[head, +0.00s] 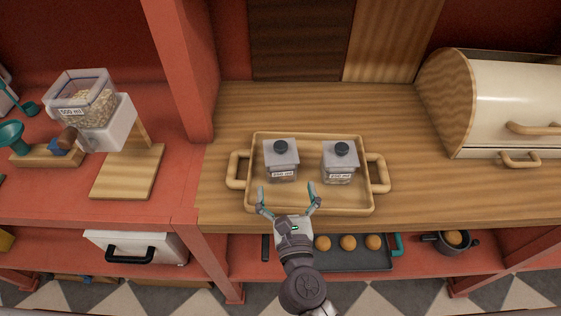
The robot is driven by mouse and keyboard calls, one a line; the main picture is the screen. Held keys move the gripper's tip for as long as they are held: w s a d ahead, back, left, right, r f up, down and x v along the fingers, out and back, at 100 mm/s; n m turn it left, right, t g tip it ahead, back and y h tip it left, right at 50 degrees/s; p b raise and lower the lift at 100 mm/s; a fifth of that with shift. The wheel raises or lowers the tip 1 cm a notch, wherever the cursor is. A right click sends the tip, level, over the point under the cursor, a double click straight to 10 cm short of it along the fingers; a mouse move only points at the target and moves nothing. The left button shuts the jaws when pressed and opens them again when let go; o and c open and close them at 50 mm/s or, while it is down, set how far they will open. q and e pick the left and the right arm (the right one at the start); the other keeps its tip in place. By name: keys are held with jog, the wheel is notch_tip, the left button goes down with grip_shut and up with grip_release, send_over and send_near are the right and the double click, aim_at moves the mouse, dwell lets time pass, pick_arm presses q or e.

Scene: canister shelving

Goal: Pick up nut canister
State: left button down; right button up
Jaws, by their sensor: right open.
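Two small clear canisters with grey lids and black knobs stand upright on a wooden tray (260,208) with side handles. Both carry a label that seems to read 250 ml. The left canister (281,162) has brownish contents low inside; the right canister (340,163) looks similar. I cannot tell which holds nuts. My right gripper (287,190) is open and empty at the tray's front edge, just in front of the left canister, with its fingers pointing toward it and apart from it. My left gripper is not in view.
A cream bread box (515,105) stands on the wooden counter (420,190) at right. A larger grain dispenser (85,100) stands at left near a red post (183,60). A baking sheet (360,262) with round buns lies on the shelf below. The counter right of the tray is clear.

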aim_at(281, 153)
jog(key=w, duration=0.3)
jog(key=w+p, duration=0.1)
jog(key=w, duration=0.1)
jog(key=shift+a, duration=0.25)
jog(key=w, duration=0.3)
jog(key=w+p, duration=0.1)
jog(key=w, duration=0.1)
jog(key=shift+w+a, duration=0.2)
jog(key=shift+a, duration=0.15)
jog(key=shift+s, duration=0.1)
jog(key=shift+c, duration=0.8)
jog(key=c, duration=1)
